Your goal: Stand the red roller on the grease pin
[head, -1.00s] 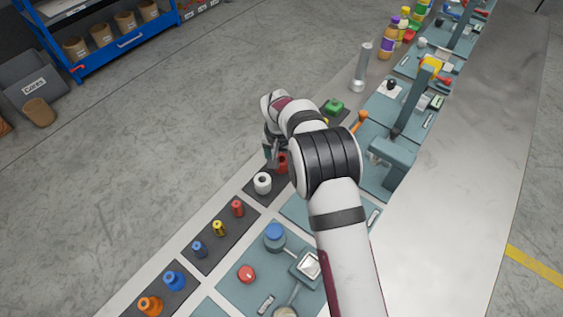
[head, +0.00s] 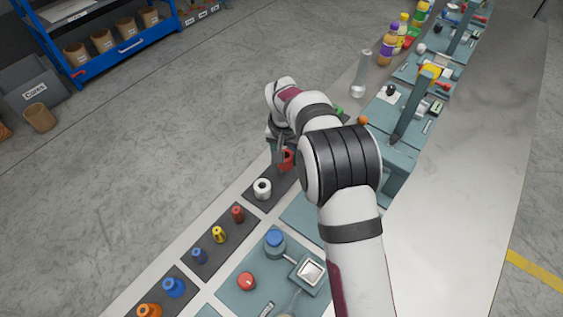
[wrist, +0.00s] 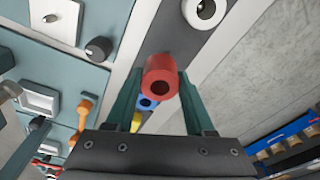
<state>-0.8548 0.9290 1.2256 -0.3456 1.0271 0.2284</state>
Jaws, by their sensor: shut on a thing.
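The red roller (head: 286,160) is a short red cylinder with a hole through its middle. My gripper (head: 281,152) is shut on it beyond the white roller. In the wrist view the red roller (wrist: 160,76) sits between the teal fingertips of my gripper (wrist: 158,84), its bored end facing the camera. It appears slightly above the dark strip. I cannot pick out the grease pin with certainty; my arm hides part of the bench.
A white roller (head: 262,189) stands on the dark strip. Small red (head: 237,214), yellow (head: 219,235) and blue (head: 199,256) pieces stand nearer. A teal panel (head: 236,295) with a red button lies beside them.

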